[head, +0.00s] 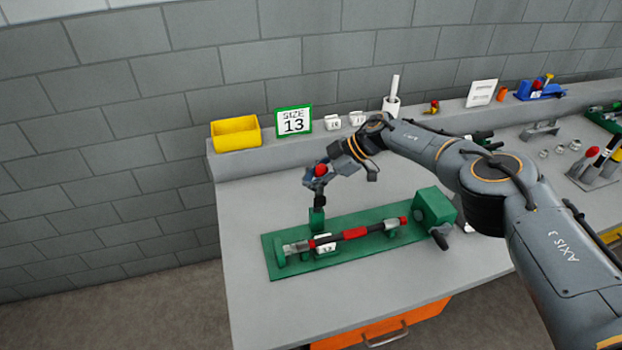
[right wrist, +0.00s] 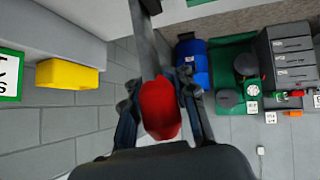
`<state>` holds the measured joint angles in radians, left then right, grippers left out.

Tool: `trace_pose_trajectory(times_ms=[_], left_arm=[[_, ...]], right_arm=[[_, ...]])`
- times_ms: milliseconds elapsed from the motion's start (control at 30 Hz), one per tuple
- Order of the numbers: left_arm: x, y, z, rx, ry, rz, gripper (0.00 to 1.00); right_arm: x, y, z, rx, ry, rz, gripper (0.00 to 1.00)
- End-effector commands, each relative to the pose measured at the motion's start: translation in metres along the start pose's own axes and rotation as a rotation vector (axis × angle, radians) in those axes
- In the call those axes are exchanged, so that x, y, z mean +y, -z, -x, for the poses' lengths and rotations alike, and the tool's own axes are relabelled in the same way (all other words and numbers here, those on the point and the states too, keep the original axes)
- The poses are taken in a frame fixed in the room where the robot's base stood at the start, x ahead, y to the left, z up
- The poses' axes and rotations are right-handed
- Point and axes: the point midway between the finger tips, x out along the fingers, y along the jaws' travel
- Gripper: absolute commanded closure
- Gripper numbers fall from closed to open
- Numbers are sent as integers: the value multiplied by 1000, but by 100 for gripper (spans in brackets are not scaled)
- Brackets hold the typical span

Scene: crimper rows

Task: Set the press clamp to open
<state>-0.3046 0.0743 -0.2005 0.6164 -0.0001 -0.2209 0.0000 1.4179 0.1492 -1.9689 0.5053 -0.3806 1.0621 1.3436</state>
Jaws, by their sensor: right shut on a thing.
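The press clamp stands at the back left of a green fixture plate (head: 272,252). Its black lever (head: 319,199) points up from a green post (head: 317,217) and ends in a red knob (head: 321,170). My right gripper (head: 322,176) is shut on this red knob. In the right wrist view, the red knob (right wrist: 160,108) sits between the two fingers. My left gripper is not in view.
A yellow bin (head: 236,133), a "SIZE 13" sign (head: 293,121) and small white tags (head: 333,122) stand on the back ledge. A green block (head: 433,207) with a black handle is at the plate's right end. The bench's left front is clear.

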Motion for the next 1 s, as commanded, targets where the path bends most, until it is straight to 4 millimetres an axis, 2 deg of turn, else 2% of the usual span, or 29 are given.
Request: trace_pose_trajectory(times_ms=[33,67,100,167,200,567,667,1000], left_arm=[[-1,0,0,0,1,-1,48],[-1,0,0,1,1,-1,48],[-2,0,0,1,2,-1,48],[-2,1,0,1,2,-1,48],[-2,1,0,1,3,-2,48],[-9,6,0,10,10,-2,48],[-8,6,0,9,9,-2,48],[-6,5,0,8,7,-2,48]], right_arm=[[1,0,-1,-1,-4,1,100],[1,0,0,-1,-4,1,79],[1,0,0,0,-4,1,70],[1,0,0,0,-4,1,58],[1,0,0,0,-3,1,57],[1,0,6,0,-4,0,57],[2,0,20,1,-5,-1,57],[2,0,89,1,-4,1,57]])
